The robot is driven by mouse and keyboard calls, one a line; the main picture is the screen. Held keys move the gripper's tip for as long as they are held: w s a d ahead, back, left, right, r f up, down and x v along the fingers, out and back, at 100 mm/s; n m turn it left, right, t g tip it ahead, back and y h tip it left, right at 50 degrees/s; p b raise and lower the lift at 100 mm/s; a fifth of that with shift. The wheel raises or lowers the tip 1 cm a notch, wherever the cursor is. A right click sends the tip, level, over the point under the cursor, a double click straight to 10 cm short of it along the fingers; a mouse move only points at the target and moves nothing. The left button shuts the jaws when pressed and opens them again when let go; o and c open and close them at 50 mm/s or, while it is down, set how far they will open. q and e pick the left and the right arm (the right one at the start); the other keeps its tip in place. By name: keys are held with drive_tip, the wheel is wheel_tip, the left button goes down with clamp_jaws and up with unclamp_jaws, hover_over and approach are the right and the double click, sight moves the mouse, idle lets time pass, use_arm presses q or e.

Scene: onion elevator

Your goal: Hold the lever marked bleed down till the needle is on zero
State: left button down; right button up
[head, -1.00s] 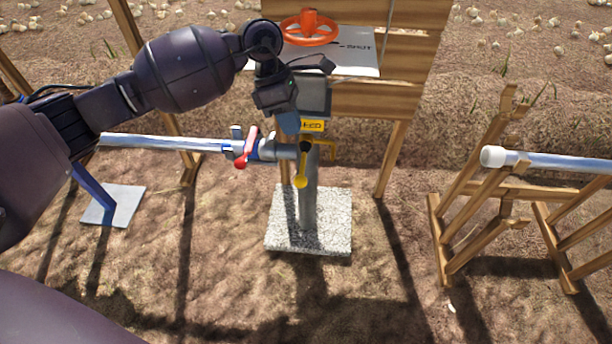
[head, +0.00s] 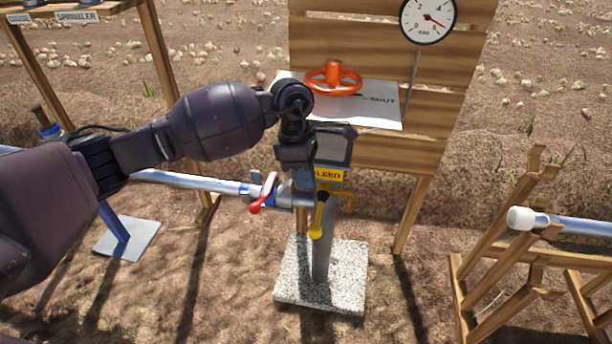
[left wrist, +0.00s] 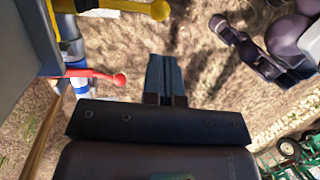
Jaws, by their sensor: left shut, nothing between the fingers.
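The yellow lever (head: 317,222) sits on the grey post below a yellow plate (head: 329,175) whose wording, seemingly BLEED, is partly hidden by my left arm. The lever's knob end points toward the picture's bottom. My left gripper (head: 303,184) is shut and empty, just up and left of the lever. In the left wrist view the shut fingers (left wrist: 165,72) point at bare ground, and the yellow lever (left wrist: 130,7) lies apart from them at the top. The round gauge (head: 428,20) has its red needle toward the lower right, away from the 0 at lower left.
A red lever (head: 263,193) on the pipe is close left of my gripper. An orange handwheel (head: 333,78) stands above a white SHUT plate (head: 378,108). The post rests on a stone slab (head: 345,285). A wooden rack with a white-capped pipe (head: 575,225) stands at right.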

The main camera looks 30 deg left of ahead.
sight(313, 227)
use_arm(q)
drive_tip(key=b+x, duration=0.2)
drive_tip(key=x, duration=0.7)
drive_tip(key=shift+f+b, duration=0.3)
drive_tip(key=shift+s+d+f+b, duration=0.15)
drive_tip(key=shift+f+b, duration=0.15)
drive_tip(key=shift+f, duration=0.35)
use_arm(e)
drive_tip(key=shift+d+f+m+t, duration=0.3)
drive_tip(key=shift+m+t, duration=0.1)
drive_tip(key=shift+t, duration=0.3)
